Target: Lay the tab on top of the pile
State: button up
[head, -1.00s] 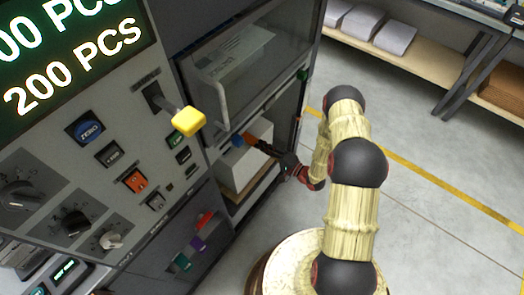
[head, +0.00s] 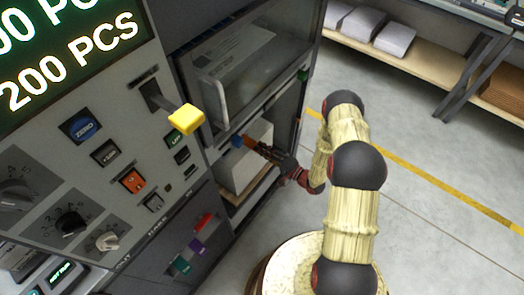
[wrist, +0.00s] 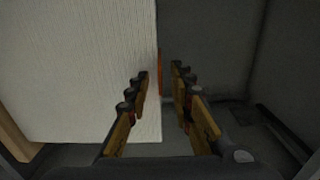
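The pile (head: 240,173) is a white paper stack on a shelf inside the machine's lower bay. Its side fills the left of the wrist view (wrist: 70,70). A small blue piece (head: 237,142) shows at its upper edge in the head view. A thin orange strip (wrist: 160,70) stands along the pile's edge in the wrist view; I cannot tell if this and the blue piece are one tab. My gripper (head: 253,145) reaches into the bay beside the pile. In the wrist view its fingers (wrist: 160,80) are apart, on either side of the pile's edge, and touch nothing clearly.
The grey bay wall (wrist: 215,50) is to the right of my fingers in the wrist view. A clear cover (head: 230,70) hangs above the bay. A yellow lever knob (head: 186,119) juts from the control panel at left. The floor (head: 430,160) at right is clear.

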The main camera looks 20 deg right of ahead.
jog(key=p+v, duration=0.3)
jog(key=v, duration=0.9)
jog(key=shift+r, duration=0.15)
dwell(0.4)
